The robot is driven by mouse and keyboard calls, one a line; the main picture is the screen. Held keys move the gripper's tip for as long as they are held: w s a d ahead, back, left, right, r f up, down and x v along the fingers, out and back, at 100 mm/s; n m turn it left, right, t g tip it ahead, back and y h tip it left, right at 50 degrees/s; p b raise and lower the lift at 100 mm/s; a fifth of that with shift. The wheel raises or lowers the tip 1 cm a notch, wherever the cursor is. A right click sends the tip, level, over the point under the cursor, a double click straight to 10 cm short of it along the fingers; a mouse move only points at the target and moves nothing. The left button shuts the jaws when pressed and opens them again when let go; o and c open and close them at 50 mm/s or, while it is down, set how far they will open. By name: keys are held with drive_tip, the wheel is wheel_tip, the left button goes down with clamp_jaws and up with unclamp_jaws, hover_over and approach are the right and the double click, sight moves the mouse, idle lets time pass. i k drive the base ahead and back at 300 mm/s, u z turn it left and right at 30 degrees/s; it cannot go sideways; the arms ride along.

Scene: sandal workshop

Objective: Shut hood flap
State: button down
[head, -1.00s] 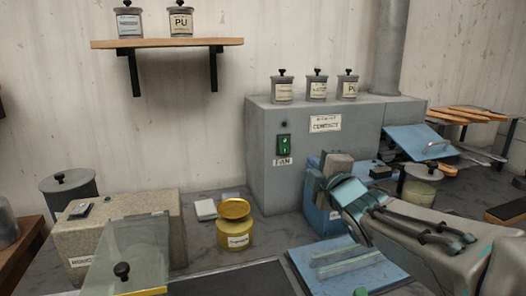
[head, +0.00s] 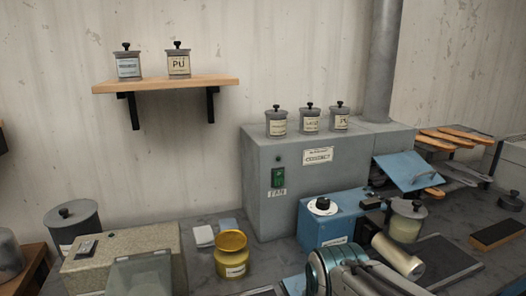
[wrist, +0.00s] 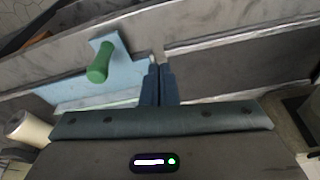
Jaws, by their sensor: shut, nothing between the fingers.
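The grey cabinet (head: 330,190) with a green fan switch stands against the back wall. A light blue flap (head: 405,170) stands out tilted at its right side and looks open. I cannot tell for sure that this is the hood flap. A clear panel (head: 140,276) also slopes at the front of the speckled box on the left, cut by the lower edge. My gripper (wrist: 160,70) shows in the wrist view, with its two dark blue fingers together and empty. It is over a light blue plate (wrist: 125,80) with a green knob (wrist: 101,62). Its fingertips are hidden in the head view.
A blue machine (head: 332,218) and a lidded jar (head: 407,220) stand before the cabinet. A yellow tin (head: 231,254) and the speckled box (head: 120,248) are to the left. A cream roller (head: 398,257) lies beside my arm. Wooden soles (head: 450,138) lie at the back right.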

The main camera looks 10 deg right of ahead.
sight(409, 172)
drive_tip(key=z, duration=0.05)
drive_tip(key=k, duration=0.5)
drive_tip(key=z, duration=2.6)
drive_tip(key=i, duration=1.65)
drive_tip(key=u, duration=3)
drive_tip(key=i, duration=0.45)
drive_tip(key=z, duration=0.05)
